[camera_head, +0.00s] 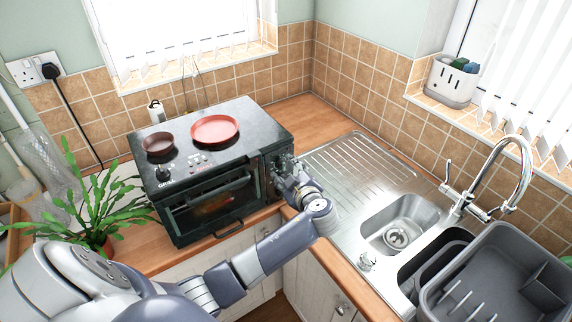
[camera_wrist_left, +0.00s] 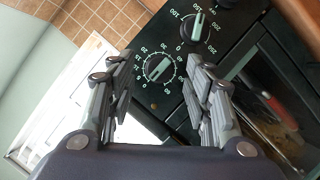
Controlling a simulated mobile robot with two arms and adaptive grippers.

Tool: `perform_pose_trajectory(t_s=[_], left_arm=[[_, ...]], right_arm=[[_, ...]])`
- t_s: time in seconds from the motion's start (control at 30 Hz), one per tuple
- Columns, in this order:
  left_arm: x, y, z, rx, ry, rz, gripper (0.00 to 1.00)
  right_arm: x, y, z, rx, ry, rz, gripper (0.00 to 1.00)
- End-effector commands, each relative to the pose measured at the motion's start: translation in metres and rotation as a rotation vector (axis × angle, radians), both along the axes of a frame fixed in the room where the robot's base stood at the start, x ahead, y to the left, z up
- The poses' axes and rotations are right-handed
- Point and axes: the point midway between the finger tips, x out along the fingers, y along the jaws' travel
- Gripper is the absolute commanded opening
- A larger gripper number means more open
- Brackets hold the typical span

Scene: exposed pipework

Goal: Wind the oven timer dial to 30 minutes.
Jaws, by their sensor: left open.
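The oven timer dial (camera_wrist_left: 158,68) is a round dark knob with a pale bar across it and a ring of white numbers, lowest of the knobs showing on the black panel in the left wrist view. The bar lies diagonally; I cannot tell which number it marks. My left gripper (camera_head: 284,170) is at the right part of the oven front. In the left wrist view, its open fingers (camera_wrist_left: 157,72) appear on either side of the dial, with nothing between them; contact is not visible. The black mini oven (camera_head: 215,160) stands on the counter. The dial is hidden in the head view.
A temperature knob (camera_wrist_left: 195,27) sits close to the timer dial, near one finger. A red pan (camera_head: 214,129) and a dark red dish (camera_head: 158,143) are on the oven top. The steel sink (camera_head: 404,221) is to the right, a plant (camera_head: 90,210) to the left.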

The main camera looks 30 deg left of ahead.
Motion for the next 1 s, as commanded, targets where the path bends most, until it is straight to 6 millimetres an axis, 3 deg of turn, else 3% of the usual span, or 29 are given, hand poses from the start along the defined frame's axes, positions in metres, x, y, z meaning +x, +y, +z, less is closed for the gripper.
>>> perform_pose_trajectory(t_s=[0.47, 0.7, 1.0], left_arm=[[0.0085, 0.0115, -0.0051, -0.001, 0.0, 0.0, 0.47], [0.0083, 0.0114, -0.0052, -0.001, 0.0, -0.001, 0.03], [0.0083, 0.0112, -0.0076, 0.002, 0.012, 0.001, 0.03]], right_arm=[[-0.0008, 0.0011, 0.006, 0.001, 0.001, -0.001, 0.47], [-0.0008, 0.0041, 0.0058, 0.005, 0.001, -0.002, 0.47], [-0.0011, 0.0044, -0.0012, 0.005, 0.001, -0.002, 0.47]])
